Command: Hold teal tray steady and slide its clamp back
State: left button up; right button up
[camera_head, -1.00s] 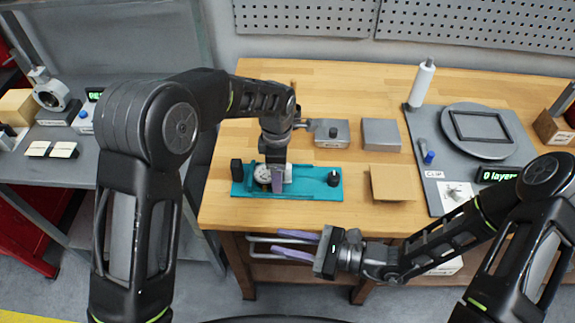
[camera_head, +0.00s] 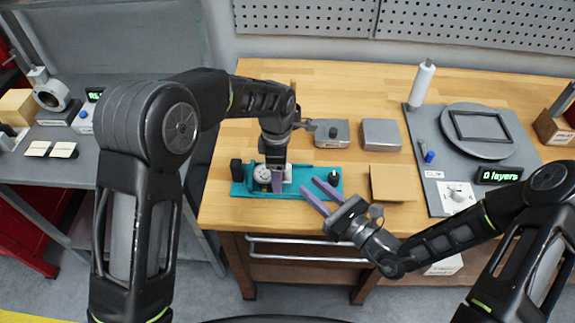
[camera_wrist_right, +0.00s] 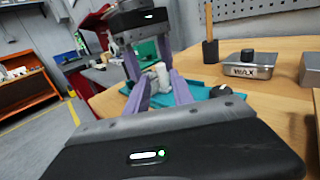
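The teal tray (camera_head: 311,192) lies on the wooden bench's front left part and carries a round pale gauge-like part (camera_head: 262,173), a black block (camera_head: 237,170) and a black knob (camera_head: 333,178). I cannot tell which part is the clamp. My left gripper (camera_head: 278,184) points down at the tray's middle, beside the round part; whether its fingers grip anything is hidden. My right gripper (camera_head: 308,186) is open, its purple fingertips apart at the tray's right half. In the right wrist view its fingers (camera_wrist_right: 160,88) frame a whitish part (camera_wrist_right: 163,74), with the teal tray (camera_wrist_right: 196,93) behind.
A grey tin (camera_head: 331,134) and a grey box (camera_head: 381,135) stand behind the tray. A tan square (camera_head: 392,183) lies right of it. A grey board (camera_head: 426,180) with a round plate is farther right. Bare wood lies in front of the tray.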

aim_at(290, 169)
jog(key=x, duration=1)
jog(key=shift+f, duration=0.1)
jog(key=shift+s, duration=0.1)
grip_shut()
dwell(1.0)
